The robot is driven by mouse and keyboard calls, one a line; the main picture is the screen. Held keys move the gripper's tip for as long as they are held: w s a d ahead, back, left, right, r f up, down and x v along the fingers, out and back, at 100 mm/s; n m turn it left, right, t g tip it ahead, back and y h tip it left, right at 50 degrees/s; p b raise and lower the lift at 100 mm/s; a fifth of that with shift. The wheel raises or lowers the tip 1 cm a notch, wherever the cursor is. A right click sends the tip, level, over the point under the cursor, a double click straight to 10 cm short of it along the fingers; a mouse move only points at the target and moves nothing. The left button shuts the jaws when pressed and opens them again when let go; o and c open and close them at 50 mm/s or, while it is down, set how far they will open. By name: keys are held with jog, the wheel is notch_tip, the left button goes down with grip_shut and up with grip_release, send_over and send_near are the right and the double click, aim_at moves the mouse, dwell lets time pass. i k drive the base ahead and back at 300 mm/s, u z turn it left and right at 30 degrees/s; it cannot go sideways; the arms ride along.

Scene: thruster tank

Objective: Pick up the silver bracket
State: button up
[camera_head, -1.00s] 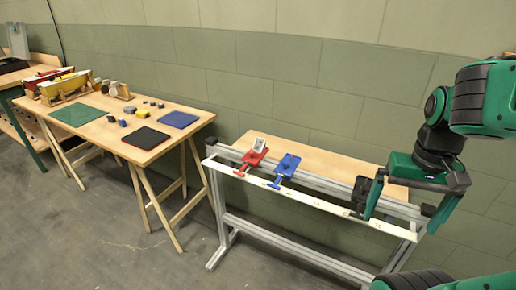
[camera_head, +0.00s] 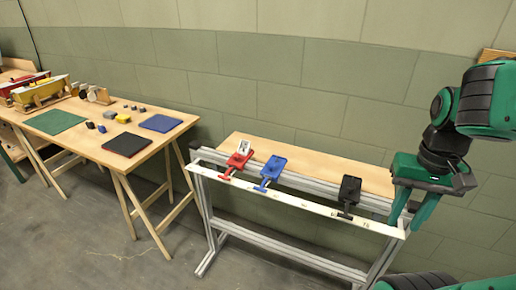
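A small silver-grey piece, apparently the silver bracket (camera_head: 243,147), rests on the red holder (camera_head: 238,161) at the left end of the rack. It is small in view, and its exact shape is hard to tell. My gripper (camera_head: 404,222) is at the right end of the rack, far from the silver piece. Its two green fingers point down and stand apart, with nothing seen between them.
A blue holder (camera_head: 271,170) and a black holder (camera_head: 349,193) sit along the white rail (camera_head: 300,203), both seemingly empty. A wooden table (camera_head: 88,148) at left bears coloured mats and several small blocks. Grey floor lies open between table and rack.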

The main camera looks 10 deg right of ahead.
aim_at(246, 144)
jog(key=z, duration=1.35)
jog(key=k, duration=1.25)
jog(key=u, duration=0.8)
jog(key=i, duration=1.45)
jog(key=z, duration=0.05)
